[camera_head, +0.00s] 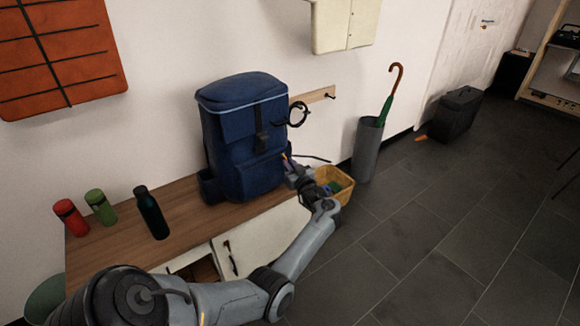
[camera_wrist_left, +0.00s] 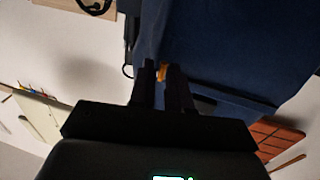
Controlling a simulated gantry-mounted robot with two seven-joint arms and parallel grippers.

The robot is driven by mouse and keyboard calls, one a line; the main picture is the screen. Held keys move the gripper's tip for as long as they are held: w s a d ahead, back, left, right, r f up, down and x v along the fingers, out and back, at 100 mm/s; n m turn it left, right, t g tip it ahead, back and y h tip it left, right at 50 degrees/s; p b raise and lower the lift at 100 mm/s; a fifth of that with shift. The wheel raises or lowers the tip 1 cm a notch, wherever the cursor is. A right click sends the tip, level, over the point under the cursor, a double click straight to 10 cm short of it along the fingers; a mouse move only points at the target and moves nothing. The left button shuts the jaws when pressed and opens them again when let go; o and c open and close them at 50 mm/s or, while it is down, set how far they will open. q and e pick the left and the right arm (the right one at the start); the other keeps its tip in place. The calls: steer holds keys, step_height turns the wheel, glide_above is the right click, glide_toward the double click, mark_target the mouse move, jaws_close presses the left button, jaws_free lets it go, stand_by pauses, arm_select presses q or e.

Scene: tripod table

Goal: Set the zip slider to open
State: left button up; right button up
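The blue backpack (camera_head: 243,140) stands upright on the wooden bench top. In the left wrist view its blue cloth (camera_wrist_left: 225,45) fills the upper right. A small orange-yellow piece, which looks like the zip slider (camera_wrist_left: 163,71), shows between my left fingertips, close to the backpack. A small orange spot also shows there in the head view. My left gripper (camera_head: 289,164) is at the backpack's right side. In the wrist view the left gripper's fingers (camera_wrist_left: 162,72) are close together, with the orange piece filling the gap. The zip line itself cannot be made out. My right gripper is not in view.
The bench (camera_head: 185,215) also bears a red bottle (camera_head: 70,217), a green bottle (camera_head: 100,207) and a dark bottle (camera_head: 151,212). A yellow basket (camera_head: 340,191) is just right of my left gripper. An umbrella stand (camera_head: 367,150) is beyond.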

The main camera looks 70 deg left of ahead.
arm_select(q)
steer(key=shift+o, duration=1.1)
steer(key=shift+a, duration=0.1)
steer(key=d+p, duration=0.5)
steer(key=d, duration=0.6)
steer(key=shift+w, duration=0.4)
steer(key=shift+a, duration=0.1)
